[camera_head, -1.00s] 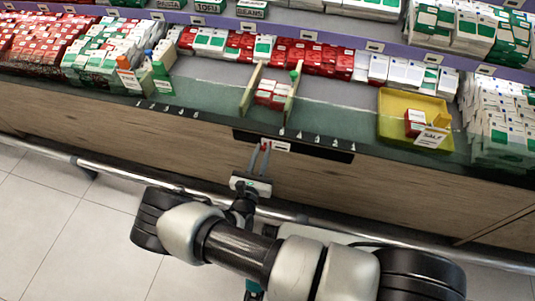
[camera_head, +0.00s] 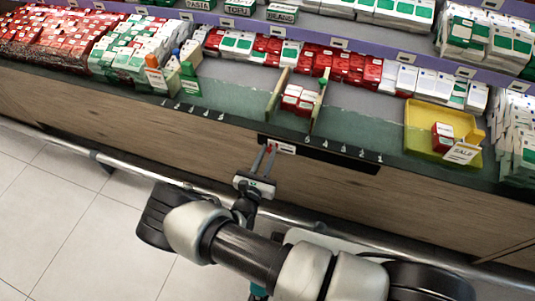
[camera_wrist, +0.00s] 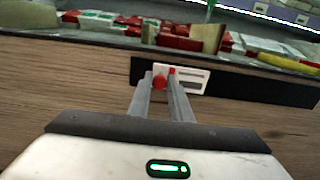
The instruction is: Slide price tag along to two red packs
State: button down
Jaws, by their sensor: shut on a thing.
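The price tag (camera_head: 285,149) is a small white card with red parts on the black rail (camera_head: 345,162) along the shelf's front edge, near the rail's left end. My gripper (camera_head: 269,148) is shut on the price tag at its red knob. The tag also shows in the wrist view (camera_wrist: 192,82), between and beside my fingertips (camera_wrist: 162,78). The two red packs (camera_head: 297,97), red with white tops, sit between two wooden dividers on the shelf above the rail. The tag sits slightly left of the packs in the head view.
A yellow tray (camera_head: 418,128) with a red box and a sale card stands to the right. A metal bumper bar (camera_head: 130,171) runs low in front.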

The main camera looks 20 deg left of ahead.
jog(key=c, duration=1.6)
grip_release()
jog(key=shift+c, duration=0.2)
jog(key=s+p, duration=0.2)
jog(key=s, duration=1.5)
jog(key=shift+s+a, duration=0.25)
jog(key=shift+a, duration=0.05)
